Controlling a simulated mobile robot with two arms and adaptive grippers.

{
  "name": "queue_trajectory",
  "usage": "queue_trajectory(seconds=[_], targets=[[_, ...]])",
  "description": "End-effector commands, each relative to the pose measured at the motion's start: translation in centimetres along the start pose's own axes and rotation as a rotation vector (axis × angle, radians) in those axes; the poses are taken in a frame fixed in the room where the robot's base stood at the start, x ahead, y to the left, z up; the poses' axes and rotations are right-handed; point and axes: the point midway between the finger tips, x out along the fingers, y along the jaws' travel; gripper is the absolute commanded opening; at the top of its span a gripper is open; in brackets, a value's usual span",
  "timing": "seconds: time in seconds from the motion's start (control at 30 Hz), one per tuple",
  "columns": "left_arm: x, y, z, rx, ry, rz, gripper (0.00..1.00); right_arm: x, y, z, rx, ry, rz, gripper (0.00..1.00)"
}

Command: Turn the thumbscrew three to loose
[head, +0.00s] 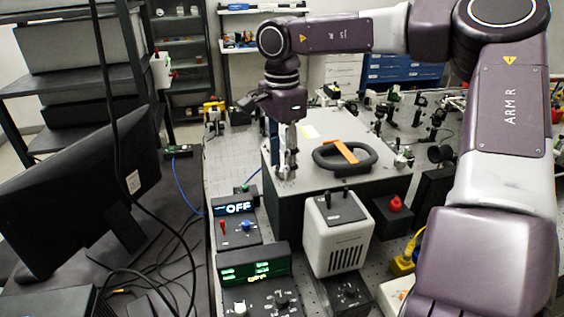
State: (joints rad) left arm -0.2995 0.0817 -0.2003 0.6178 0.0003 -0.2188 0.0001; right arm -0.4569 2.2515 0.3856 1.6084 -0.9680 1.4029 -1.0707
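A grey box (345,185) with a flat lid stands on the bench in the middle of the head view. My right gripper (287,174) points straight down at the lid's near left corner. Its fingers look close together, and a small metallic part at their tips may be a thumbscrew, but the fingers mostly hide it. I cannot tell whether they grip it. Another small silver knob (401,161) shows at the lid's right corner. No number is readable on either. My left gripper is out of view.
A black ring-shaped handle (345,158) with an orange strip lies on the lid, right of the gripper. A white-grey unit (338,233) and an "OFF" display box (236,210) stand in front. Optics mounts (420,115) crowd the bench behind. A monitor (85,190) stands left.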

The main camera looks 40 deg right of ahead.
Motion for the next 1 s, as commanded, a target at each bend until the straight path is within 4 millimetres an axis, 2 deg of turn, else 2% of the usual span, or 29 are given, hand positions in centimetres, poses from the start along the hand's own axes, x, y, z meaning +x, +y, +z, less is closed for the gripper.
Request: queue_trajectory(seconds=[0.4, 0.53, 0.7, 1.0], targets=[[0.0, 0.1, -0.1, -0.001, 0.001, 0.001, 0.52, -8.1, -0.1, 0.0, 0.001, 0.001, -0.006, 0.38], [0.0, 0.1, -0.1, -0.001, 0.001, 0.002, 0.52, -10.2, -0.1, 0.0, 0.001, 0.001, -0.005, 0.38], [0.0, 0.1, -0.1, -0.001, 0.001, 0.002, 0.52, -11.5, 0.0, 0.0, -0.001, -0.001, -0.003, 0.38], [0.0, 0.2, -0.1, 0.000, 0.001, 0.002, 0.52, -11.7, 0.0, 0.0, -0.001, 0.000, -0.002, 0.38]])
